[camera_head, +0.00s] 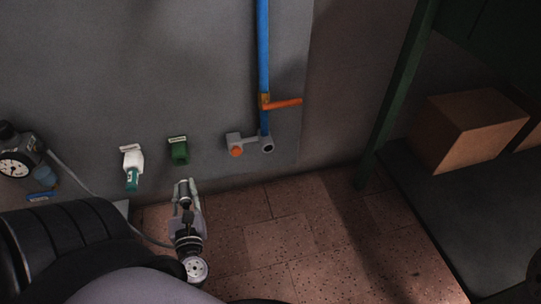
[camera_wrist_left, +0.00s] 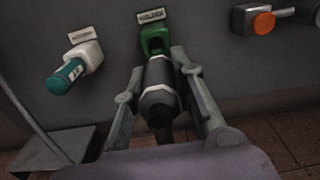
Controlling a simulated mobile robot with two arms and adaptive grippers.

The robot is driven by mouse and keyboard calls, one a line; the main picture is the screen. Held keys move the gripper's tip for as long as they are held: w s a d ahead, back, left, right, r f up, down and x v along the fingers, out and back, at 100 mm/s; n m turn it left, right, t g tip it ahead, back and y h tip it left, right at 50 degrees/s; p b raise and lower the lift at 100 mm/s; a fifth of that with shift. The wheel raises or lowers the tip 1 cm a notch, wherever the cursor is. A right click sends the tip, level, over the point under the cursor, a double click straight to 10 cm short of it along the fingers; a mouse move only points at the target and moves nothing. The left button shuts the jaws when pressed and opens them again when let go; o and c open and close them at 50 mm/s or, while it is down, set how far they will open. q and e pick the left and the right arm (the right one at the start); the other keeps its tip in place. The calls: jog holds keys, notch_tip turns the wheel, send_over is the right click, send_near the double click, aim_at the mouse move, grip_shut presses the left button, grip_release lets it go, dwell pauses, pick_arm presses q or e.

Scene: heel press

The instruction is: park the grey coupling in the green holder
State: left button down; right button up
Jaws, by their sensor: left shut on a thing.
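The grey coupling (camera_wrist_left: 158,91) is a dark cylinder with a lighter hexagonal band, held between the fingers of my left gripper (camera_wrist_left: 160,95). In the head view my left gripper (camera_head: 186,192) is below the green holder, with the coupling (camera_head: 184,188) between its fingers. The green holder (camera_head: 178,151) is on the grey wall under a small label. In the wrist view the holder (camera_wrist_left: 153,36) is right behind the coupling's far end, its lower part hidden; I cannot tell whether they touch. My right gripper is not seen.
A white holder (camera_head: 132,160) with a teal coupling (camera_head: 132,180) is left of the green one. A grey fitting with an orange button (camera_head: 236,152) is to the right, beside a blue pipe (camera_head: 263,50) with an orange lever (camera_head: 284,103). A gauge (camera_head: 16,164) is at far left.

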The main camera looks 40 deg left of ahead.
pick_arm(q)
jog(key=shift+s+a, duration=0.25)
jog(key=shift+x, duration=2.5)
jog(key=shift+r+p, duration=0.1)
jog(key=shift+p, duration=0.35)
jog(key=shift+x, duration=1.45)
dwell(0.3)
jog(key=c, duration=1.3)
grip_release()
